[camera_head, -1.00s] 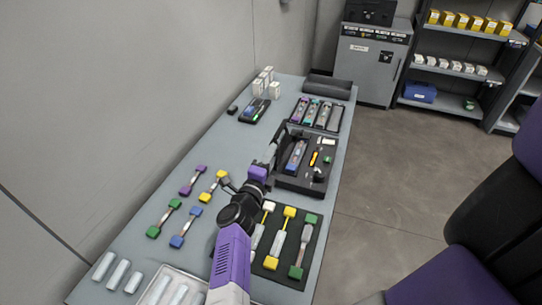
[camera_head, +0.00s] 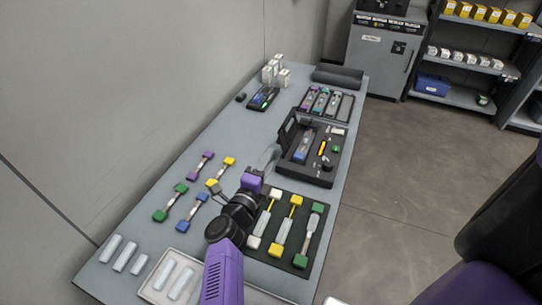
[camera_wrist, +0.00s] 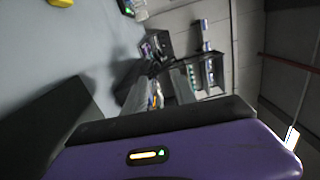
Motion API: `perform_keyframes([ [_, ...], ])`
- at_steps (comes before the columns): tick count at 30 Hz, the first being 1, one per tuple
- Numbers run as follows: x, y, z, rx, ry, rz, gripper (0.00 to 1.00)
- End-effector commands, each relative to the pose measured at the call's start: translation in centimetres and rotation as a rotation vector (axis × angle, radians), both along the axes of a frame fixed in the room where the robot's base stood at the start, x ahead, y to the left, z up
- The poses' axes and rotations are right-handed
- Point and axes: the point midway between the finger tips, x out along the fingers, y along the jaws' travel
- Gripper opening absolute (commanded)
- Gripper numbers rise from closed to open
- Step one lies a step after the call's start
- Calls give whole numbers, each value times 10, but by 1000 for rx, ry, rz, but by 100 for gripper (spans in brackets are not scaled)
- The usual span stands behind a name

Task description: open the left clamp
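My gripper (camera_head: 270,157) is above the table, just left of the open black case (camera_head: 325,178), with its fingers pointing towards the far end. In the wrist view its two grey fingers (camera_wrist: 157,88) show apart, with a gap between them and nothing held. A small dark device with a lit green screen (camera_head: 263,98) lies farther back on the table. A blue-grey device (camera_head: 304,145) lies in the black case. I cannot make out a left clamp or whether one is open or shut; it is too small or hidden.
A dark mat (camera_head: 301,262) with several colour-ended splice pieces lies right of my arm. More such pieces (camera_head: 201,166) lie on the left. A tray (camera_head: 150,293) and white tubes (camera_head: 125,256) are near. A rack (camera_head: 346,110) and white boxes (camera_head: 284,77) are farther back.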

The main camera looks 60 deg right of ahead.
Motion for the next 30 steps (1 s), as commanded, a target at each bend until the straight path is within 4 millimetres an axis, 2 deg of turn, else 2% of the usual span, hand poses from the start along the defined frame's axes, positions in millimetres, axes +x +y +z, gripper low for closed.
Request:
perform_keyframes([
  [7,34,43,6,-97,43,218,33],
  [13,42,59,12,-188,37,320,33],
  [22,51,50,32,-270,47,321,33],
  [27,57,32,39,-254,90,249,33],
  [30,54,18,34,-205,143,179,33],
])
